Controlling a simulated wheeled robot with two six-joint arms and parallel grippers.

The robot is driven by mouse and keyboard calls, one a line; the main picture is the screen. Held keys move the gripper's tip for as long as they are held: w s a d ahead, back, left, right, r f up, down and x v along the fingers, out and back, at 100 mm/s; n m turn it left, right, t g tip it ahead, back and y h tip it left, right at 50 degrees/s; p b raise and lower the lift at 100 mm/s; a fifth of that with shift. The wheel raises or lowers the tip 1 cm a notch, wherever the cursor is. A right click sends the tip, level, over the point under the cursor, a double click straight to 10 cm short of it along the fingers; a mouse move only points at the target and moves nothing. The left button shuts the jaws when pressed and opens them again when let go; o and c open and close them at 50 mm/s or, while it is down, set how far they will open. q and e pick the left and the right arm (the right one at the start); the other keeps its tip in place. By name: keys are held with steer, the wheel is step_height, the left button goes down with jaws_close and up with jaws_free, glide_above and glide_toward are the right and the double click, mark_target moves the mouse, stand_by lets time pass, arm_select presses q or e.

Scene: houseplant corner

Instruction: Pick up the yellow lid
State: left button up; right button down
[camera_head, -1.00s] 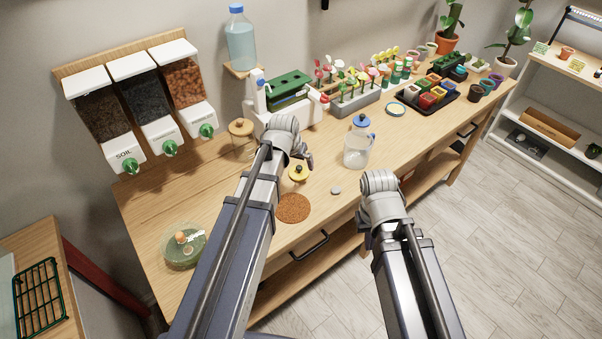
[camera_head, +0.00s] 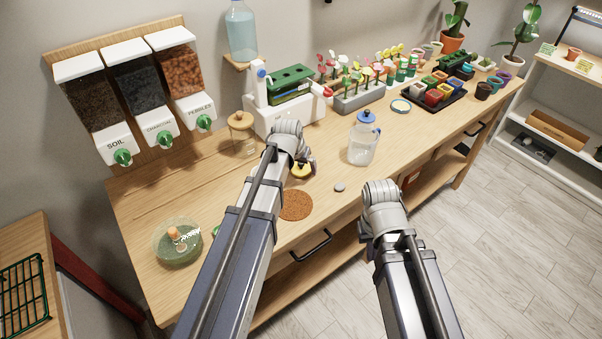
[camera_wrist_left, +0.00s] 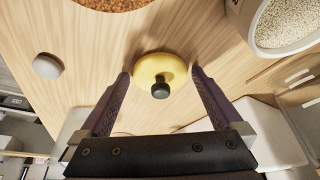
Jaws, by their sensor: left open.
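The yellow lid (camera_wrist_left: 160,68) is a round disc with a dark knob, lying on the wooden table. In the left wrist view it sits between the tips of my open left gripper (camera_wrist_left: 160,85), with one finger on each side. I cannot tell whether the fingers touch it. In the head view the lid (camera_head: 300,172) is partly hidden by my left gripper (camera_head: 305,163). The fingers of my right gripper do not show; only my right arm is in the head view.
A round cork mat (camera_head: 296,205) and a small grey disc (camera_head: 339,187) lie near the lid. A clear jar with a blue lid (camera_head: 362,140) stands to the right, a jar with a tan lid (camera_head: 242,132) behind left. A green dish (camera_head: 177,243) is at the left.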

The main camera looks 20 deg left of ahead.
mark_target(299, 166)
arm_select(q)
steer(key=shift+r, duration=0.1)
steer(key=shift+c, duration=0.4)
steer(key=c, duration=1)
step_height(299, 166, up, 10)
steer(key=p, duration=1)
